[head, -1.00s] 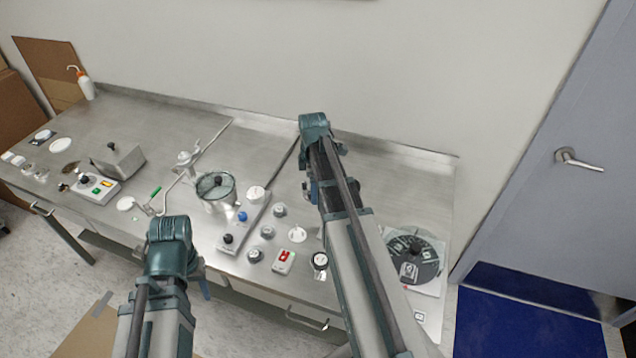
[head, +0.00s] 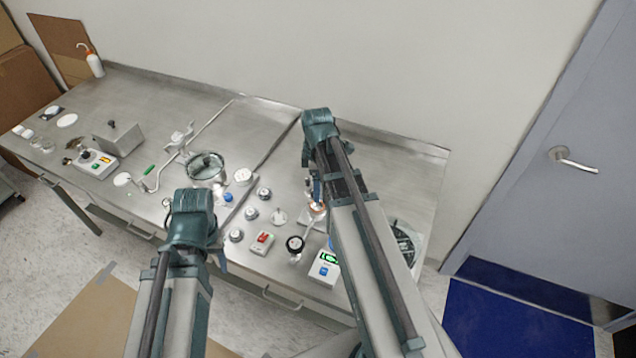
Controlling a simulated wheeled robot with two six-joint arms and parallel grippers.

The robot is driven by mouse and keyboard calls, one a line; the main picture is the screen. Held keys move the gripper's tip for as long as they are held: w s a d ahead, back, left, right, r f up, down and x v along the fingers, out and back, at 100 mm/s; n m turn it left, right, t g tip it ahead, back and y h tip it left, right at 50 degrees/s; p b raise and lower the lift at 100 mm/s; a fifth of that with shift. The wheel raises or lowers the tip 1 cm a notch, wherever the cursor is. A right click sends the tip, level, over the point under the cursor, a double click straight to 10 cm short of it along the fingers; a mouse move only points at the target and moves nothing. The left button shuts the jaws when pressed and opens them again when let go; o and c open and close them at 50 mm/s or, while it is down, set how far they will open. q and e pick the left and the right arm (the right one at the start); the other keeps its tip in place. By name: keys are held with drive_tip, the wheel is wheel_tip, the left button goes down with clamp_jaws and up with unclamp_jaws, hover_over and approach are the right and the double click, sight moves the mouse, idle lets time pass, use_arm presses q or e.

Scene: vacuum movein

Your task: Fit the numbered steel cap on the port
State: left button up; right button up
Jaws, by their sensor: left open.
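Several small round steel caps (head: 251,213) stand in a row on the steel bench; any numbers on them are too small to read. The round glass-topped chamber (head: 205,167) sits behind them to the left. I cannot tell which fitting is the port. My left gripper (head: 222,262) is open, low at the bench's front edge, mostly hidden behind my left arm and apart from the caps. My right gripper (head: 316,188) hangs beside my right arm over a copper-coloured part (head: 317,211); its jaws are too small to read.
A red-switch box (head: 262,243), a black-topped round part (head: 295,243) and a green-display meter (head: 325,268) stand near the front edge. A dark disc (head: 403,243) is partly behind my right arm. A metal box (head: 118,142) stands left. The back right bench is clear.

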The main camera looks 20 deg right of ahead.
drive_tip(key=shift+f+b, duration=2.75)
drive_tip(key=shift+f, duration=0.15)
drive_tip(key=shift+f+b, duration=0.5)
drive_tip(key=shift+f, duration=0.05)
drive_tip(key=o, duration=1.2)
drive_tip(key=shift+r, duration=0.1)
wheel_tip(320, 180, up, 14)
drive_tip(key=p, duration=1.4)
